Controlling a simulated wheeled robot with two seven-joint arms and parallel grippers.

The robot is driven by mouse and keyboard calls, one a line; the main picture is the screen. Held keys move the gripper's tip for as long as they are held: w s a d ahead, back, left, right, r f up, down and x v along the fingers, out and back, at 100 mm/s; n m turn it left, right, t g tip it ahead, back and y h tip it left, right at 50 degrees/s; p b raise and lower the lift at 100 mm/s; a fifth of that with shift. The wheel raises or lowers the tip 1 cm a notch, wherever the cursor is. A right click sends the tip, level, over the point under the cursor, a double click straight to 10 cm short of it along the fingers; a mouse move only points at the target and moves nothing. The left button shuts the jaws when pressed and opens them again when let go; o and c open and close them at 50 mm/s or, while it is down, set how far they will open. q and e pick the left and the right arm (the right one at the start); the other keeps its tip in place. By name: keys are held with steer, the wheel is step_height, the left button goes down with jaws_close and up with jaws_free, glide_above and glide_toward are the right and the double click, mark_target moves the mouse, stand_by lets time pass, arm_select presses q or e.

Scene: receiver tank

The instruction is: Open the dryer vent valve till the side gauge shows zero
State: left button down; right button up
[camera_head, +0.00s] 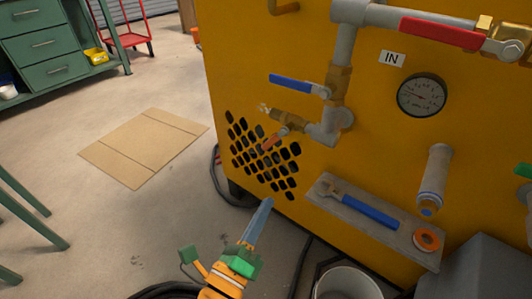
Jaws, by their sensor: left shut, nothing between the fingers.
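A yellow cabinet (260,40) carries grey pipes with lever valves. A round dark-rimmed gauge (422,95) is on its face, right of the IN label (392,58); its reading is too small to tell. A blue lever (292,84) sits left of the vertical pipe. Below it, a small brass valve (290,116) with an orange lever (273,139) points left. No label shows which valve is the dryer vent. My left gripper (267,203) is shut and empty, below the vent grille and apart from the valves. My right gripper is not in view.
A red lever (440,33) is on the top pipe. A grey shelf (325,197) holds a blue-handled wrench (370,213) and an orange ring (427,239). A bucket (346,284) stands below. Flat cardboard (145,145) lies on the floor; black hoses run near the cabinet's base.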

mark_target(274, 140)
arm_select(q)
steer(key=w+d+r+p, duration=0.1)
steer(key=w+r+p, duration=0.2)
steer(key=w, duration=0.7)
steer(key=shift+w+d+r, duration=0.15)
steer(key=shift+w+r, duration=0.15)
steer(key=shift+r, duration=0.05)
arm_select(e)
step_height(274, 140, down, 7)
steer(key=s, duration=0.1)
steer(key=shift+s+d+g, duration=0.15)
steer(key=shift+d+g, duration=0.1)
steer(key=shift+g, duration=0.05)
